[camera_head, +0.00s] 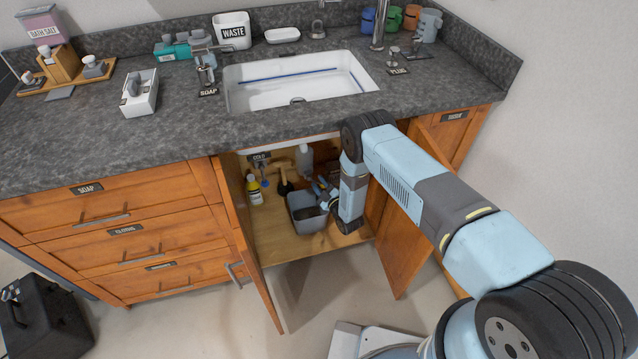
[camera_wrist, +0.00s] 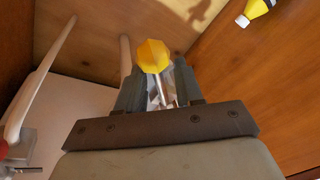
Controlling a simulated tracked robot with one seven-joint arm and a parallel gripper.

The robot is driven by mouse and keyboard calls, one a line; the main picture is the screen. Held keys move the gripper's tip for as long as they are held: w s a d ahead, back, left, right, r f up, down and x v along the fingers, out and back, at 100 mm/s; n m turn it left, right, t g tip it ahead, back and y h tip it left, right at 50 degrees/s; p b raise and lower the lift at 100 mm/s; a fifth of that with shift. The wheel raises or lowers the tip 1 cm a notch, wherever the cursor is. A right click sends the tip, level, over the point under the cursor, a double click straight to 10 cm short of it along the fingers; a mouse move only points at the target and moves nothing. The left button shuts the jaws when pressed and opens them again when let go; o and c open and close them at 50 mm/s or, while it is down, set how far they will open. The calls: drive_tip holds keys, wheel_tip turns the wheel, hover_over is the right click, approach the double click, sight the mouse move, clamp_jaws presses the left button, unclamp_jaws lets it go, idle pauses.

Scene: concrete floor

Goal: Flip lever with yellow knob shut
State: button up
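The yellow knob (camera_wrist: 153,55) shows in the wrist view at the tips of my gripper (camera_wrist: 158,80), with its thin metal stem (camera_wrist: 164,92) running between the two dark fingers. The fingers are apart, and gaps appear between them and the stem. Whether either finger touches the knob is not clear. In the head view my gripper (camera_head: 328,196) reaches into the open cabinet under the sink, partly behind my own arm. I cannot make out the yellow-knobbed lever in the head view; my arm covers part of the cabinet.
A grey bin (camera_head: 306,214) stands on the cabinet floor below my gripper. The left door (camera_head: 256,268) and right door (camera_head: 402,250) are open at either side. A white pipe (camera_head: 304,160) hangs under the sink.

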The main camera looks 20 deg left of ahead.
drive_tip(key=shift+w+a, duration=0.3)
drive_tip(key=shift+a, duration=0.05)
clamp_jaws()
idle(0.5)
